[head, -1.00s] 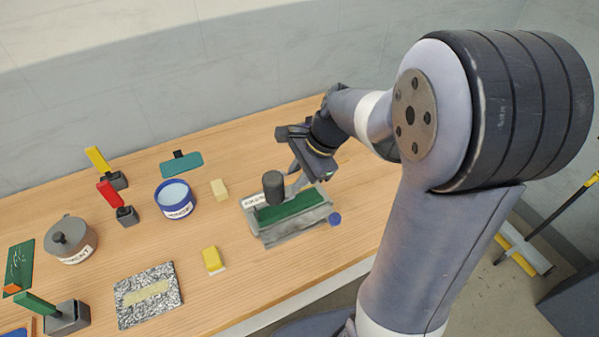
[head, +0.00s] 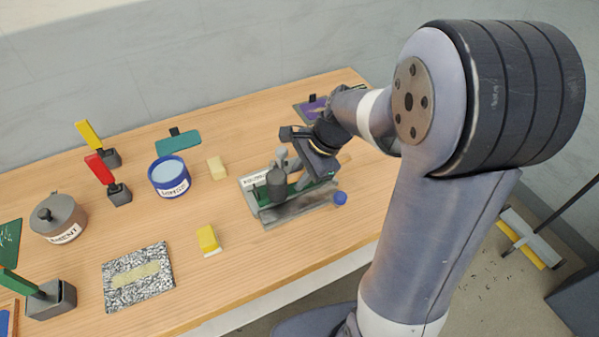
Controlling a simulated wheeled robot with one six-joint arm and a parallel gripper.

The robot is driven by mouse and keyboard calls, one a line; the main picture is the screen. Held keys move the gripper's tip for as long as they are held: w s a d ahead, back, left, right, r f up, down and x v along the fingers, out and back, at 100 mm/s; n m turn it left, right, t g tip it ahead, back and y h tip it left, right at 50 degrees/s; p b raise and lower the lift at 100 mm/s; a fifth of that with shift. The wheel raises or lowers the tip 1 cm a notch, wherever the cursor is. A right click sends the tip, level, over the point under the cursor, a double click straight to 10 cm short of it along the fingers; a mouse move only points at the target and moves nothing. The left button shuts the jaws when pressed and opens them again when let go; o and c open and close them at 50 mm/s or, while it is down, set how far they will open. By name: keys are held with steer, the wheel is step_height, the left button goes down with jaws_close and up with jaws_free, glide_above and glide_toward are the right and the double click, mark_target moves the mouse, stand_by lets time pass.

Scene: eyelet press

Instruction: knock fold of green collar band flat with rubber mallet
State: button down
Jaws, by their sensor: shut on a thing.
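The green collar band (head: 262,191) lies on a grey block-like stand (head: 300,209) with a white label along its back edge. The dark grey head of the rubber mallet (head: 277,185) is over the left part of the band and hides some of it; I cannot tell whether it touches. My gripper (head: 290,160) is shut on the mallet, behind and just right of its head. Most of the mallet's handle and the jaws are hidden or too small to make out.
A blue round knob (head: 340,198) sits at the stand's right end. Left are a yellow-and-white block (head: 208,240), a pale block (head: 217,168), a blue labelled tub (head: 170,178), a lidded pot (head: 60,217) and a speckled mat (head: 138,276). The table's right front is clear.

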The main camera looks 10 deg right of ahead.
steer(key=shift+r, duration=0.15)
step_height(320, 180, up, 3)
steer(key=p, duration=0.3)
stand_by(1.0)
step_height(320, 180, down, 4)
steer(key=b, duration=0.2)
steer(key=shift+b, duration=0.4)
step_height(320, 180, up, 7)
steer(key=p, duration=0.7)
